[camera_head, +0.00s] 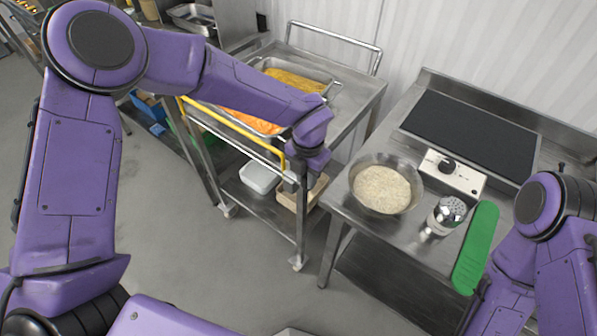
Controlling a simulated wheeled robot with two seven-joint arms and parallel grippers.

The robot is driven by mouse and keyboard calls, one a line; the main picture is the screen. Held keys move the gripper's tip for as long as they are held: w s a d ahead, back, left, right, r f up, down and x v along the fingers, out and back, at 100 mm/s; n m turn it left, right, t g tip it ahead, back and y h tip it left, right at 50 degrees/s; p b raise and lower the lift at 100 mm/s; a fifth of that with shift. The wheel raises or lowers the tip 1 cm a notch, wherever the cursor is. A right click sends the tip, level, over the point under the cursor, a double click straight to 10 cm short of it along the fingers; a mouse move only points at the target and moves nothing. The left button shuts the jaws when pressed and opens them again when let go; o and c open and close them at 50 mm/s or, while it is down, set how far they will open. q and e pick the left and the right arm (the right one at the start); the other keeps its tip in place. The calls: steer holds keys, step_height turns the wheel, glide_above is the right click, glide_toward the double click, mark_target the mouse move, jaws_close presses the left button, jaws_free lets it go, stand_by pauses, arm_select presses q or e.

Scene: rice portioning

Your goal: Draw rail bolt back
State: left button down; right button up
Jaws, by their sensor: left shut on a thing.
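A steel cart (345,118) stands left of the counter, with a yellow rail (232,131) along its near side. My left arm reaches over the cart from the left. My left gripper (297,180) points down at the right end of the yellow rail, by the cart's near corner post. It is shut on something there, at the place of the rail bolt. The bolt itself is hidden by the gripper and too small to make out. My right arm comes in at the lower right, and its gripper is out of view.
The cart holds trays of yellow and orange food (296,79) on top and a white container (260,177) below. The counter carries a bowl of rice (381,189), a metal shaker (447,214), a green strip (476,248) and a black hotplate (470,131). Floor is open in front.

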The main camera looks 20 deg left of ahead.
arm_select(q)
steer(key=c, duration=1)
jaws_free()
steer(key=shift+c, duration=0.2)
step_height(320, 180, up, 11)
steer(key=b, duration=0.2)
steer(key=shift+f, duration=0.2)
